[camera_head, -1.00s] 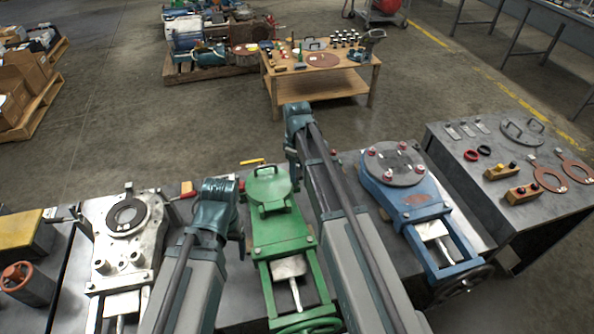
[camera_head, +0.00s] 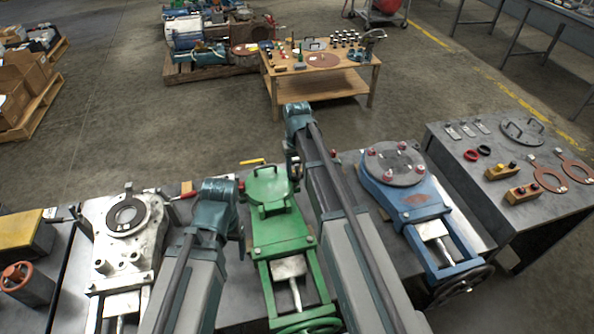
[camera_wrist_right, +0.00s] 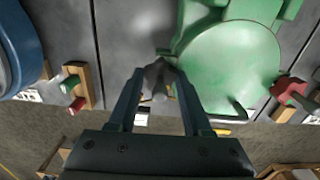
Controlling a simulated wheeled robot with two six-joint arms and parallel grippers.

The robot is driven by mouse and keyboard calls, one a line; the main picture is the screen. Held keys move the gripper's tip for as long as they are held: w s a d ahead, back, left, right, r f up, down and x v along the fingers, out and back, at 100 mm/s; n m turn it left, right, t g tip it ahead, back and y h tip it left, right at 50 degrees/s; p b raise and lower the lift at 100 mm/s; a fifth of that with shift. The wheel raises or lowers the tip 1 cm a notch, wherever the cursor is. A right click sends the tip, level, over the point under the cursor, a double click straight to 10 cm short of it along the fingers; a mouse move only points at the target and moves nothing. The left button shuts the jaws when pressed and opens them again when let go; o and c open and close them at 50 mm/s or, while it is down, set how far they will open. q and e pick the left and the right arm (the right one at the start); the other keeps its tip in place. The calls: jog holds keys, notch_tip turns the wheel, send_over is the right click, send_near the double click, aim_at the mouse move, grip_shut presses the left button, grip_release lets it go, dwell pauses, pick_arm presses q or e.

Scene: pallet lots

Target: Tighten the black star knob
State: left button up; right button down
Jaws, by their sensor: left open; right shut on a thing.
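The green valve (camera_head: 279,234) stands on the bench with its round lid (camera_wrist_right: 228,66) closed. A dark knob (camera_wrist_right: 157,78) sits at the lid's side, on the side towards the blue valve. In the right wrist view my right gripper (camera_wrist_right: 156,88) is shut on this knob, and the fingers hide part of it. In the head view my right gripper (camera_head: 295,170) is beside the lid, partly hidden by its own arm. A red knob (camera_wrist_right: 289,88) sits at the lid's other side. My left gripper (camera_head: 241,232) is open and empty left of the green valve, mostly hidden behind its wrist.
A grey-white valve (camera_head: 124,225) stands to the left and a blue valve (camera_head: 408,205) to the right. A side table (camera_head: 500,150) at right holds gaskets and small blocks. A wooden table (camera_head: 320,78) stands farther back. Open floor lies between.

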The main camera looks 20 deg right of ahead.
jog(key=m, duration=0.5)
jog(key=shift+m, duration=0.4)
dwell(0.4)
jog(key=shift+c, duration=1.6)
grip_release()
notch_tip(320, 180, up, 14)
jog(key=p, duration=1.4)
jog(key=shift+f, duration=0.1)
